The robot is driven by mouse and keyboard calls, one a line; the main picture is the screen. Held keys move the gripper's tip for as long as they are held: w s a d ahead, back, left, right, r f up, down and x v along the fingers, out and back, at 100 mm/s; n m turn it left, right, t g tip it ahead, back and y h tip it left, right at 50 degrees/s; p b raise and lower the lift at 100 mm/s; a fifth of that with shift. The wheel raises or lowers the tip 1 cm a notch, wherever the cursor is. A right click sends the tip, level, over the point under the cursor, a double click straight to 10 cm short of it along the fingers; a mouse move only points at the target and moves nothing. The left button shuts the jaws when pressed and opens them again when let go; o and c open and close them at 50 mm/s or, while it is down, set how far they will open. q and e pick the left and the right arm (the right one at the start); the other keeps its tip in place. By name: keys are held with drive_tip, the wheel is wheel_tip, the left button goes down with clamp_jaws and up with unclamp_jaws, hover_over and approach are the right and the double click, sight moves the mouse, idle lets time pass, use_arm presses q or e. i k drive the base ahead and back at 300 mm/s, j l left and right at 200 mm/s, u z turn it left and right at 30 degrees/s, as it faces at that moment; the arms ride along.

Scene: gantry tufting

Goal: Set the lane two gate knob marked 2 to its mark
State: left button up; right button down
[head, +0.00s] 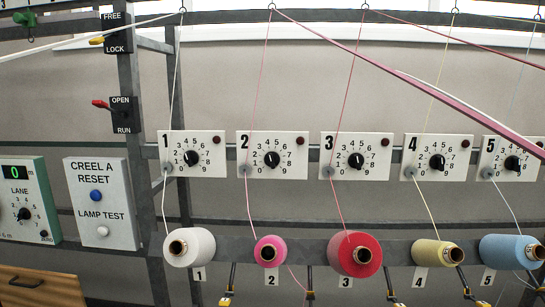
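The lane two gate panel (287,142) is a white plate marked 2, in the middle left of the head view. Its black gate knob (272,159) sits in a ring of printed numbers. The knob's pointer is too small to read surely, and I cannot make out a separate target mark. Neither of my grippers shows in this view, and nothing touches the knob.
Similar gate panels 1 (207,143), 3 (373,143), 4 (456,144) and 5 stand alongside. Yarn strands cross in front of the frame. A pink cone (270,238) and other cones sit below. A reset box (120,225) and lane tester (42,170) are at left.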

sight(271, 158)
drive_tip(key=l+z, duration=0.15)
drive_tip(key=z, duration=1.3)
drive_tip(key=i+l, duration=0.1)
drive_tip(key=l, duration=0.4)
drive_tip(key=i+l+z, duration=0.1)
drive_tip(key=l, duration=0.4)
drive_tip(key=i+l, duration=0.1)
drive_tip(key=l, duration=0.4)
drive_tip(key=i+l, duration=0.1)
drive_tip(key=l, duration=0.4)
drive_tip(key=z, duration=0.05)
